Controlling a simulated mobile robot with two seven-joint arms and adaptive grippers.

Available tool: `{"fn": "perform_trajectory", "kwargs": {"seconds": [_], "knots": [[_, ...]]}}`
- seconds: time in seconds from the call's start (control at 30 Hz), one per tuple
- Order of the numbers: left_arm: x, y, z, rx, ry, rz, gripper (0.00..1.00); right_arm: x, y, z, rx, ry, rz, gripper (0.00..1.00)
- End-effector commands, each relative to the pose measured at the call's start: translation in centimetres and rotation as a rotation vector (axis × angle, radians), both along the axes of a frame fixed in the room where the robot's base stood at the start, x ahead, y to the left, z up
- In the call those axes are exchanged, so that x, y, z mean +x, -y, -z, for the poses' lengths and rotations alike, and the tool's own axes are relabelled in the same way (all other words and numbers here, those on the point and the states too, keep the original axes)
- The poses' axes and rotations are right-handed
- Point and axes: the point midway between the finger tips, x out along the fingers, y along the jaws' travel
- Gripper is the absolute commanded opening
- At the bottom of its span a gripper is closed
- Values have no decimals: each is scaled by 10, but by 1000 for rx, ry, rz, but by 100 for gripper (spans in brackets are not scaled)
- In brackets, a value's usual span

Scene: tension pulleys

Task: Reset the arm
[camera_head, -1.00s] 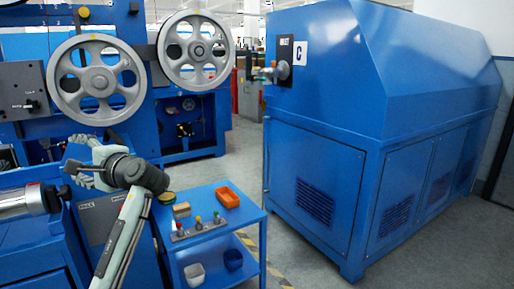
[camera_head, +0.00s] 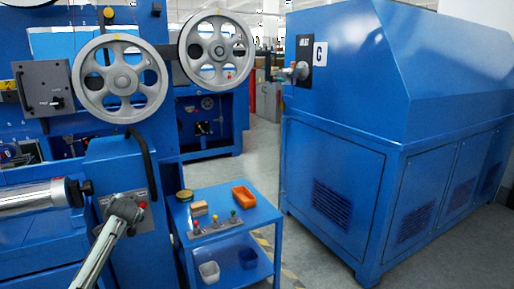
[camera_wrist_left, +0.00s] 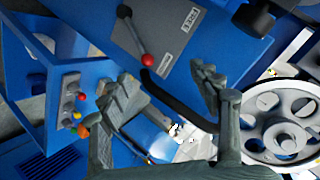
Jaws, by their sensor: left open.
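My left arm (camera_head: 104,244) rises from the bottom left of the head view, beside a blue machine block. Beyond the fingers are a lever with a red knob (camera_wrist_left: 147,60) on a grey plate and a curved black handle (camera_wrist_left: 180,103). Two grey spoked pulleys, a near one (camera_head: 122,82) and a farther one (camera_head: 217,50), hang on the blue machine. One pulley (camera_wrist_left: 283,138) is at the wrist view's right. My right gripper is not seen.
A blue trolley (camera_head: 262,213) holds an orange tray (camera_head: 243,197), a tin (camera_head: 184,196) and a knobbed holder (camera_head: 215,229), with bins below. A large blue cabinet (camera_head: 340,150) stands right. A steel roller (camera_head: 35,198) is at left. Grey floor is open between trolley and cabinet.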

Motion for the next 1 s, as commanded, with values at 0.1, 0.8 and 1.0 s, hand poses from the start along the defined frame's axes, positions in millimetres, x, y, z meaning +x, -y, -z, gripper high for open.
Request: {"fn": "perform_trajectory", "kwargs": {"seconds": [0.1,0.8,1.0], "knots": [[21,38,-4,-290,163,32,63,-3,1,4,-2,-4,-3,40],[-229,116,324,-434,-325,-15,63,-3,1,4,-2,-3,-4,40],[-358,140,400,-471,-506,-47,63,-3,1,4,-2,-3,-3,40]]}}
